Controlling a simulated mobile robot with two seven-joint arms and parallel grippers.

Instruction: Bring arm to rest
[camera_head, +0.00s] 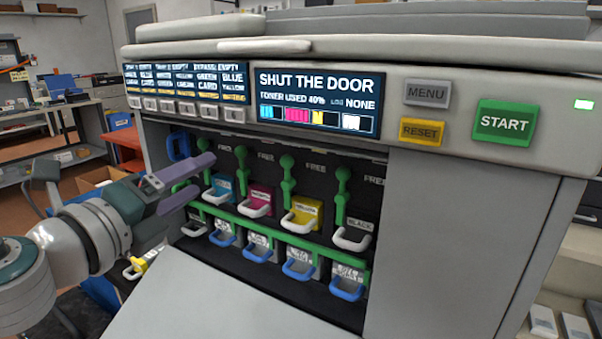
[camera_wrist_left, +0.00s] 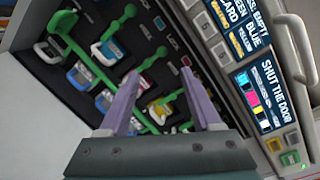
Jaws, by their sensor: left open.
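My left gripper (camera_head: 187,184) is open and empty, in front of the left side of the printer's open toner bay. Its two purple-grey fingers also show in the left wrist view (camera_wrist_left: 167,104), spread apart with the bay behind them. The bay holds cyan (camera_head: 221,189), magenta (camera_head: 260,200), yellow (camera_head: 302,214) and black (camera_head: 353,235) cartridges with white handles. Green levers (camera_head: 342,190) stand above them, and a green bar (camera_head: 275,233) runs below. The printer door (camera_head: 215,295) is folded down. The display (camera_head: 318,100) reads "SHUT THE DOOR". My right gripper is not in view.
A row of blue-handled units (camera_head: 297,268) sits below the green bar. START (camera_head: 503,122), MENU (camera_head: 427,94) and RESET (camera_head: 421,131) buttons are on the front panel. A cardboard box (camera_head: 100,178) and a yellow-and-white item (camera_head: 140,265) are at the left, near my arm.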

